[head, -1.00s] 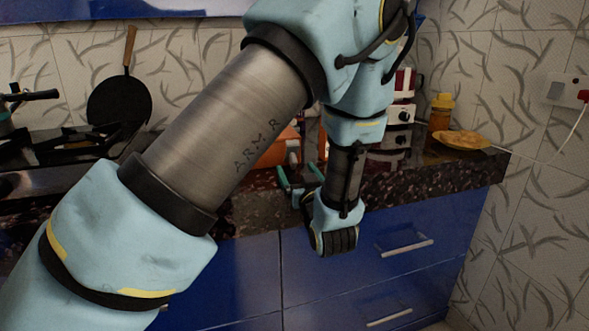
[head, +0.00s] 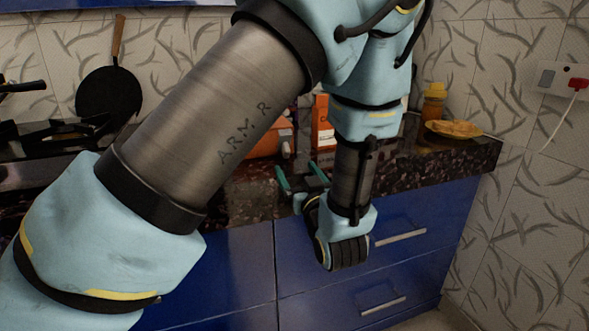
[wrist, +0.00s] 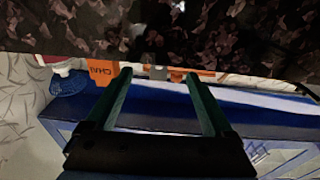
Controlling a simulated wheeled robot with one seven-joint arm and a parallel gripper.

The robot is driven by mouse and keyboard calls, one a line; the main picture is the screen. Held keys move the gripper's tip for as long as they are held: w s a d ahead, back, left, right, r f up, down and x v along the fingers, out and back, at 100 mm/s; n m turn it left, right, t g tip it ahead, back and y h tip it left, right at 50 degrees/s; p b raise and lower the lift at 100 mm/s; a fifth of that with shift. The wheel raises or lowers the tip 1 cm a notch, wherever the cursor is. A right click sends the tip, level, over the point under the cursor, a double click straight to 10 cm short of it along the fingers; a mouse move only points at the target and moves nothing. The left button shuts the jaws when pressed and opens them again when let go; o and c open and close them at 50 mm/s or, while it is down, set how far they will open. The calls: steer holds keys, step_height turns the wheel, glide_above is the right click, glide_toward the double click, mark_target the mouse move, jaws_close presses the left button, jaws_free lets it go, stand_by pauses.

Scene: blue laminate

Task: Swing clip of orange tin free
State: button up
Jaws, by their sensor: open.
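The orange tin (head: 266,146) stands on the dark counter in the head view, largely hidden behind my arm. My gripper (head: 300,173) is open and empty, its two teal fingers spread and pointing toward the counter's back, in front of the tin. In the wrist view, which looks upside down, a small grey metal piece (wrist: 157,72), possibly the clip, lies between the fingertips of my gripper (wrist: 160,76). I cannot tell whether either finger touches it, nor how the clip sits.
An orange-and-white box (head: 322,128) stands right of the tin, close to my forearm. A yellow bottle (head: 433,104) and a plate of food (head: 454,129) are further right. Blue drawers (head: 400,240) lie below the counter edge.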

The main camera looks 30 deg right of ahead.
steer(key=s+a+b, duration=0.1)
steer(key=s, duration=0.7)
steer(key=shift+a+f, duration=0.15)
steer(key=shift+f, duration=0.3)
stand_by(0.4)
